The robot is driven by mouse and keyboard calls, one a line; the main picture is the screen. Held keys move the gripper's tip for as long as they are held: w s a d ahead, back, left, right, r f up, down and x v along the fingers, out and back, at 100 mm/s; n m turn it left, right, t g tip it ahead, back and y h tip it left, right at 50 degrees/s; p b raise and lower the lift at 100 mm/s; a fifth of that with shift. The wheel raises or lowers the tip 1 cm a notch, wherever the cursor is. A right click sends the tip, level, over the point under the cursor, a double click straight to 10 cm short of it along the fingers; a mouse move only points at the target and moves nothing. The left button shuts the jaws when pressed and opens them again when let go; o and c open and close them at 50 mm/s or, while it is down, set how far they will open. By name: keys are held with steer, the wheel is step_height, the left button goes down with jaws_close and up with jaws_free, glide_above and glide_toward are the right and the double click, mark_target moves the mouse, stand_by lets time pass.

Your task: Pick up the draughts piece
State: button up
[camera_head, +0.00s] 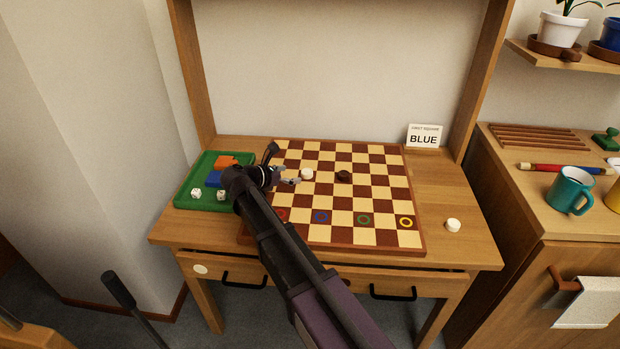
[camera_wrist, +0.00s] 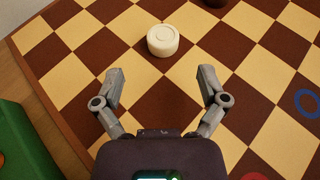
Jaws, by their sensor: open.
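A white draughts piece (camera_head: 307,174) stands on the chequered board (camera_head: 388,238), toward its left side. In the wrist view the white piece (camera_wrist: 163,40) lies ahead of my gripper (camera_wrist: 160,85), roughly centred between the fingers but beyond their tips. My gripper (camera_head: 292,181) is open and empty, close to the left of the piece in the head view. A dark piece (camera_head: 344,176) stands on the board to the right, and its edge shows at the top of the wrist view. Another white piece (camera_head: 453,225) lies on the table right of the board.
A green tray (camera_head: 185,203) with dice and coloured blocks stands left of the board. A card (camera_head: 425,136) reading "BLUE" stands at the back right. Coloured rings, including a blue ring (camera_head: 321,217), mark squares near the front. A white disc (camera_head: 201,269) shows at the table's front left.

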mark_target(305, 172)
steer(key=shift+w+d+f, duration=0.25)
steer(key=shift+w+d, duration=0.15)
steer(key=shift+d, duration=0.1)
steer(key=shift+b+x, duration=1)
steer(key=shift+x, duration=1.45)
steer(key=shift+d, duration=0.25)
steer(key=c, duration=0.9)
